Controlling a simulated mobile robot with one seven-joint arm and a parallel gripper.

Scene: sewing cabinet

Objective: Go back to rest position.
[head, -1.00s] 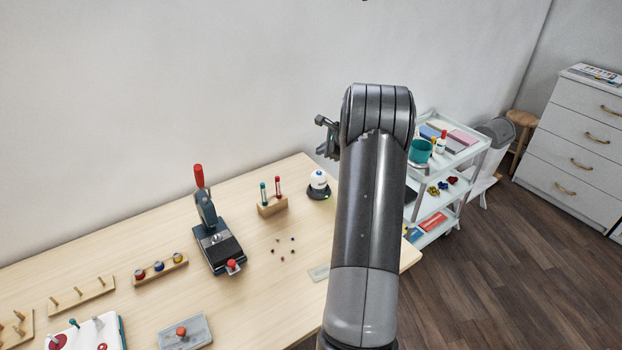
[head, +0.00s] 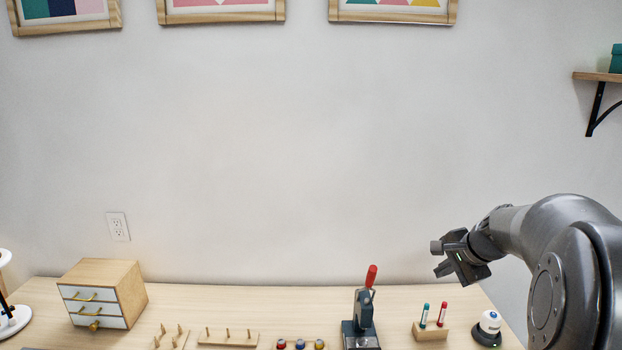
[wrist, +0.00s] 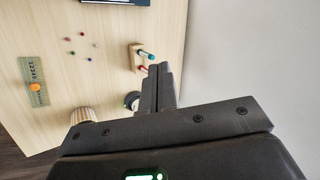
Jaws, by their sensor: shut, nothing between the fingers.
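My gripper (head: 447,269) is at the right of the head view, raised in front of the wall above the back right of the table (head: 235,295). Its fingers are shut and empty. In the wrist view the shut fingers (wrist: 158,85) show end-on over the table, close in the picture to a small wooden block with a red and a teal tool. My arm is bent and fills the right edge of the head view.
Below my gripper stand the wooden tool block (head: 431,332), a white-topped device (head: 488,328) and a red-handled press (head: 362,319). A small drawer box (head: 130,294) stands at the left. A wall shelf (head: 597,77) hangs at upper right. The space left of my gripper is clear.

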